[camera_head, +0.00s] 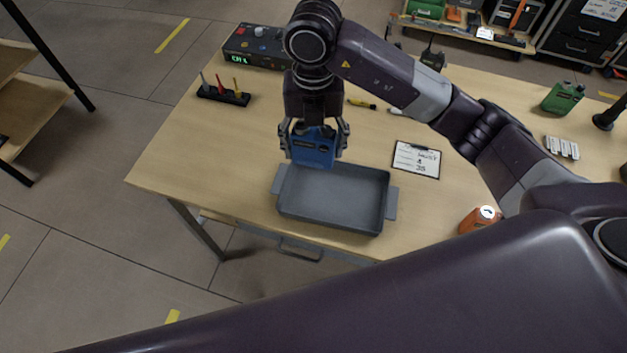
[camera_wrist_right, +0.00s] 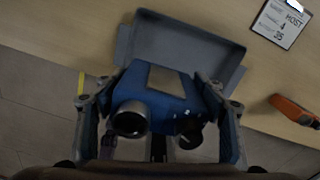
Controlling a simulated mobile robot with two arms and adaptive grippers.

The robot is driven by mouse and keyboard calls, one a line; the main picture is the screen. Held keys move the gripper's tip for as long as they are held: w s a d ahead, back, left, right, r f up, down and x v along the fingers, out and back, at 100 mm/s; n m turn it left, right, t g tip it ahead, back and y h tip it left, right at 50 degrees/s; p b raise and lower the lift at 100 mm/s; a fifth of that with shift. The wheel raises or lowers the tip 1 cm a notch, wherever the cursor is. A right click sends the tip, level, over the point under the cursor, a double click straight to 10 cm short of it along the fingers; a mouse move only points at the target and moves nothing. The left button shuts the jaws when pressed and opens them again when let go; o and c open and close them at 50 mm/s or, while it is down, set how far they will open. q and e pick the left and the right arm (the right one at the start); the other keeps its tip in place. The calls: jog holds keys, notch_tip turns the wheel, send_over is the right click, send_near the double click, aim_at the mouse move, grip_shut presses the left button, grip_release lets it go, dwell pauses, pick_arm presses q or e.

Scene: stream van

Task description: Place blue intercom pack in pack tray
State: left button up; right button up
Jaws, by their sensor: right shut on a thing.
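The blue intercom pack (camera_head: 312,151) is held in my right gripper (camera_head: 313,140), above the table at the tray's back left corner. In the right wrist view the pack (camera_wrist_right: 160,97) sits between the two fingers of the gripper (camera_wrist_right: 160,110), with dark round knobs on its near side. The grey pack tray (camera_head: 335,217) is rectangular with a handle at each end and looks empty. Part of the tray (camera_wrist_right: 185,47) shows beyond the pack in the right wrist view. My left gripper is not in view.
A clipboard with a host label (camera_head: 416,160) lies right of the tray. A control box (camera_head: 256,47) and a small stand of coloured tools (camera_head: 223,95) are at the back left. The table left of the tray is clear.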

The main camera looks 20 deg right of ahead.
notch_tip(320, 180, down, 9)
jog(key=shift+a+r+p, duration=0.1)
jog(key=shift+p, duration=0.6)
notch_tip(320, 180, down, 4)
jog(key=shift+f+p, duration=0.1)
jog(key=shift+p, duration=0.3)
jog(key=shift+w+f, duration=0.1)
jog(key=shift+f, duration=0.3)
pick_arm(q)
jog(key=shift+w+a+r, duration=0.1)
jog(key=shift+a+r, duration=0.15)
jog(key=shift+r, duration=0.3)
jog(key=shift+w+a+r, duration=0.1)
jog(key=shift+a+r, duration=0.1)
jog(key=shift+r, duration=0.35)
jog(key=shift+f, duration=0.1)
pick_arm(e)
jog(key=shift+f, duration=0.1)
jog(key=o, duration=1)
jog(key=shift+o, duration=0.2)
